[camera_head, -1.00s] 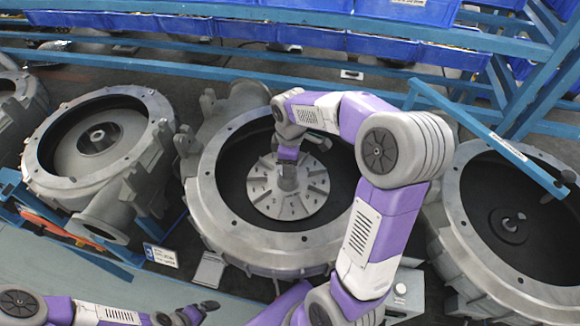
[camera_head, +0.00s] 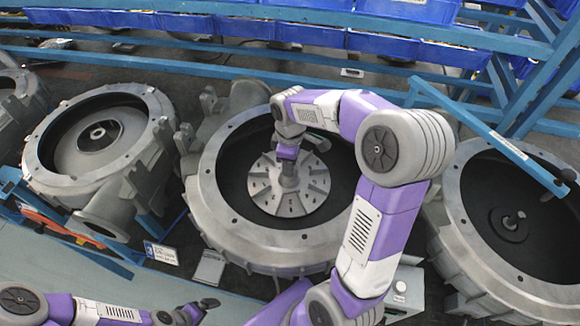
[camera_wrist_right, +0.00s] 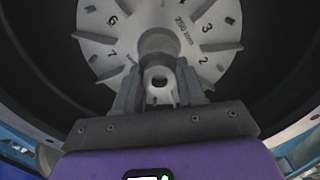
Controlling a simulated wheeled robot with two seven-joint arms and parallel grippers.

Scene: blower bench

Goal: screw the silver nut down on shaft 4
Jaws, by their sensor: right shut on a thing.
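My right gripper (camera_head: 288,170) reaches down into the middle blower housing (camera_head: 210,200), over the hub of a slotted silver impeller disc (camera_head: 262,190). In the right wrist view its two fingers (camera_wrist_right: 160,88) are shut on a small silver part, seemingly the nut (camera_wrist_right: 160,76), at the disc's hub. Nut and shaft are hard to tell apart there. The disc (camera_wrist_right: 205,28) carries printed numbers and "250 mm". My left gripper (camera_head: 200,306) is low at the left, away from the housings; its jaws are too small to read.
A left housing (camera_head: 45,165) has a bare hub, and a right housing (camera_head: 470,240) shows a shaft end (camera_head: 513,221). Blue rack bars and blue bins (camera_head: 385,46) run along the back. A small sign (camera_head: 160,253) stands before the middle housing.

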